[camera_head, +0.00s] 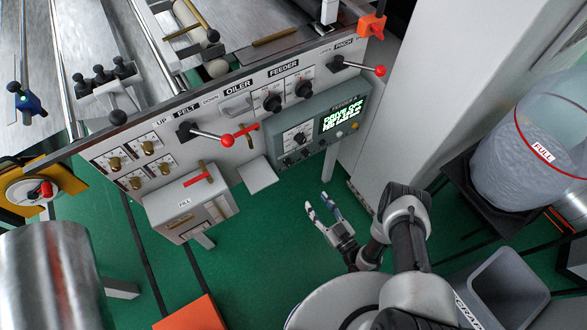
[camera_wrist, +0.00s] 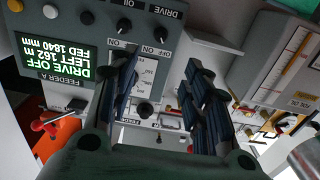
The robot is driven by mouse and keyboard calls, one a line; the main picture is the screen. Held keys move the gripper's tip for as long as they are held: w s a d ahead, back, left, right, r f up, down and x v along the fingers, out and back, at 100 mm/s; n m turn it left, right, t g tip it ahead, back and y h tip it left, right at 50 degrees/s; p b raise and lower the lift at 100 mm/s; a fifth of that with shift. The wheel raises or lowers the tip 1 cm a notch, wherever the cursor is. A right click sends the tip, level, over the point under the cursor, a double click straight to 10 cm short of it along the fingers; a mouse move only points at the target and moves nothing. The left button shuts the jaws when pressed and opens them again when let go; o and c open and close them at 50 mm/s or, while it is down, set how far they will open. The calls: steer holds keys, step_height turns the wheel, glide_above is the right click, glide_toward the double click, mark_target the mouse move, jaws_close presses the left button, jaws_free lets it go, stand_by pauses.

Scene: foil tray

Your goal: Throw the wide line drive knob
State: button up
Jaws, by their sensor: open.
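The grey-green feeder box (camera_head: 322,147) is on the front panel, with a lit screen (camera_head: 341,115) and dark knobs along its lower left. The wrist view shows it upside down; its screen (camera_wrist: 53,70) reads DRIVE OFF. A small black knob (camera_wrist: 161,34) is by the DRIVE label, with ON and OFF marks near it. A similar knob (camera_wrist: 123,26) is by the OIL label. Which is the wide line drive knob, I cannot tell for sure. My gripper (camera_head: 318,201) is open and empty, below and apart from the box. Its two fingers (camera_wrist: 163,62) frame part of the box.
Red-tipped levers (camera_head: 227,139) (camera_head: 379,70) stick out from the white panel (camera_head: 240,90). A white fill box (camera_head: 190,205) stands at left. A bin marked FULL (camera_head: 543,154) is at right. The green floor (camera_head: 260,240) around my gripper is clear.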

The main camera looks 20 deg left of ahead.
mark_target(290, 166)
steer(key=b+x, duration=0.4)
steer(key=x, duration=1.3)
steer(key=shift+w+a, duration=0.1)
steer(key=shift+c, duration=0.3)
jaws_close()
steer(key=shift+f+m, duration=0.1)
steer(key=shift+m, duration=0.3)
steer(key=m+b, duration=0.2)
steer(key=m, duration=0.3)
steer(key=shift+b, duration=0.3)
steer(key=m+b, duration=0.2)
steer(key=m, duration=0.4)
